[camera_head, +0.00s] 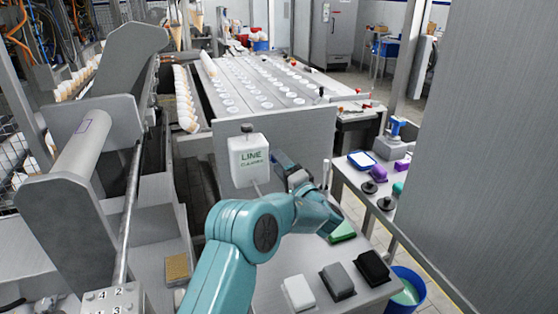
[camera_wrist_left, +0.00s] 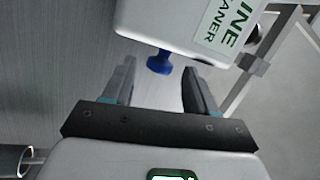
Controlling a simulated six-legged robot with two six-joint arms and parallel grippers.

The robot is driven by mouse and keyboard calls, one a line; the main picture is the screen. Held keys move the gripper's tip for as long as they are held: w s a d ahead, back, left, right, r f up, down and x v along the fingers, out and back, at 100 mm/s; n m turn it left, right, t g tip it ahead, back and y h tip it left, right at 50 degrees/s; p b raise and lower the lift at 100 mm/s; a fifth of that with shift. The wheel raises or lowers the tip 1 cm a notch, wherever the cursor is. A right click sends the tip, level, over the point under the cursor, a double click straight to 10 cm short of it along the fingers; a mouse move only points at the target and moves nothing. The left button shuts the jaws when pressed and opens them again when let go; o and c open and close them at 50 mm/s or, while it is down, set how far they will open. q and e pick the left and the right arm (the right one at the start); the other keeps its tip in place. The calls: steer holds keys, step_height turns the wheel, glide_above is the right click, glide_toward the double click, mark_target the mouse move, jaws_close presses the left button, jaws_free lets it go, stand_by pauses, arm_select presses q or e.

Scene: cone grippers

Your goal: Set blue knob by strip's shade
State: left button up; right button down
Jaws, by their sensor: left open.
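A white container (camera_head: 249,165) labelled LINE CLEANER is mounted at a grey panel in the middle of the head view. In the left wrist view the container (camera_wrist_left: 190,25) fills the top. A blue knob (camera_wrist_left: 160,62) sticks out from its edge. My left gripper (camera_wrist_left: 160,84) is open, with one finger on each side of the knob's line and the knob just beyond or level with the fingertips. Contact is not visible. In the head view my left gripper (camera_head: 284,168) is right beside the container, and the knob is hidden there. I cannot make out a strip.
White, grey and black blocks (camera_head: 338,281) sit on the bench in front, with a green pad (camera_head: 342,231) behind them. A blue bucket (camera_head: 407,290) stands at the right. A side table (camera_head: 345,172) holds purple and black items. A grey wall closes off the right.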

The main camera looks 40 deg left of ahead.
arm_select(q)
steer(key=shift+w+a, duration=0.2)
steer(key=shift+a, duration=0.2)
steer(key=c, duration=1)
steer(key=shift+s, duration=0.1)
steer(key=shift+c, duration=0.2)
steer(key=shift+r, duration=0.1)
steer(key=shift+w+a+r+m+g+h+p, duration=0.1)
steer(key=shift+r+m+g+h+p, duration=0.4)
steer(key=shift+h+p, duration=1.7)
steer(key=shift+w+a+r+m+g+h+p, duration=0.2)
steer(key=shift+g+h+p, duration=0.55)
steer(key=shift+h+p, duration=1.45)
steer(key=shift+s+r+m+g+h+p, duration=0.1)
steer(key=shift+r+m+g+h+p, duration=0.8)
steer(key=shift+p, duration=2.3)
steer(key=shift+f+n+t+h, duration=0.25)
steer(key=shift+f+n+h, duration=0.05)
steer(key=shift+f+n, duration=0.25)
